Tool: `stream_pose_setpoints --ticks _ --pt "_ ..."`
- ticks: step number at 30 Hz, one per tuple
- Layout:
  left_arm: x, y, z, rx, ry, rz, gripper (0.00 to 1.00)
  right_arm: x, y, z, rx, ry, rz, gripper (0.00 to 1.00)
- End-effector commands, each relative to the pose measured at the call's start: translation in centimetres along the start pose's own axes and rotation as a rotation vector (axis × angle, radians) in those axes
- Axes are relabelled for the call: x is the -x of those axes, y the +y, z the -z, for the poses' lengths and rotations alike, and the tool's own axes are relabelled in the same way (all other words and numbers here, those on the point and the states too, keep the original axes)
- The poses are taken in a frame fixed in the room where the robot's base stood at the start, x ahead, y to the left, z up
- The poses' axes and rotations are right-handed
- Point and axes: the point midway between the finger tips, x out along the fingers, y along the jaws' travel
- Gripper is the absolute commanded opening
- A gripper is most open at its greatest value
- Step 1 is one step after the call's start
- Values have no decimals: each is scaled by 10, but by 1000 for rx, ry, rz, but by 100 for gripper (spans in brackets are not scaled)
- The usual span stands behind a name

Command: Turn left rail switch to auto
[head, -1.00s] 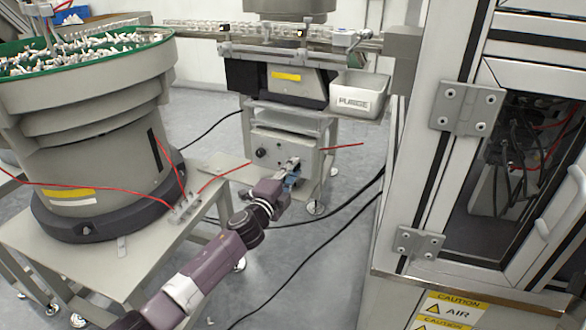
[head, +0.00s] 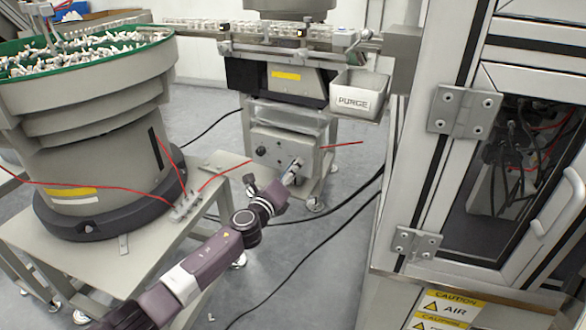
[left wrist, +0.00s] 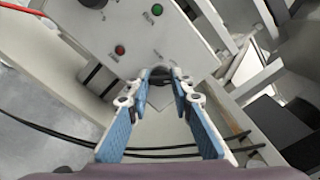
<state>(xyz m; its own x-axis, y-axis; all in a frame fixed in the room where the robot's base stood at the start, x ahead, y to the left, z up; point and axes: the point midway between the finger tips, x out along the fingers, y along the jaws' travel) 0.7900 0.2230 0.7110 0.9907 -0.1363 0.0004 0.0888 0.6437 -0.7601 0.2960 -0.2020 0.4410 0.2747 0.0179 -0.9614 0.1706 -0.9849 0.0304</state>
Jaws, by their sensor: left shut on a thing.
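The grey control box (head: 284,148) stands under the rail, with a dark knob on the left of its front. My left gripper (head: 297,165) is at the right part of that front and hides what lies behind it. In the left wrist view, the fingers with blue pads (left wrist: 160,80) are shut on a dark round switch knob (left wrist: 159,72) on the panel. The fingers cover part of the knob, so its pointer and setting cannot be read. My right gripper is in neither view.
A red button (left wrist: 120,50) and a green button (left wrist: 157,10) sit near the knob. The purge bin (head: 358,95) hangs above right. A bowl feeder (head: 100,120) stands at left, a cabinet (head: 412,150) at right. Black cables cross the floor.

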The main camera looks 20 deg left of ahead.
Motion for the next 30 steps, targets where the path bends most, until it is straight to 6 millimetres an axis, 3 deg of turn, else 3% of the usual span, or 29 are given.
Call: stream_pose_setpoints --ticks 23,24,28,30 --pt "1 2 3 -95 5 -2 0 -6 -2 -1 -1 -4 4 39" --pt "1 2 3 -95 4 -2 25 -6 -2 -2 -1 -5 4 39" --pt "0 2 2 -94 3 -1 39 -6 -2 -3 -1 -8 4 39" --pt "0 1 2 -94 3 -1 39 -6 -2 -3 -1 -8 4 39"
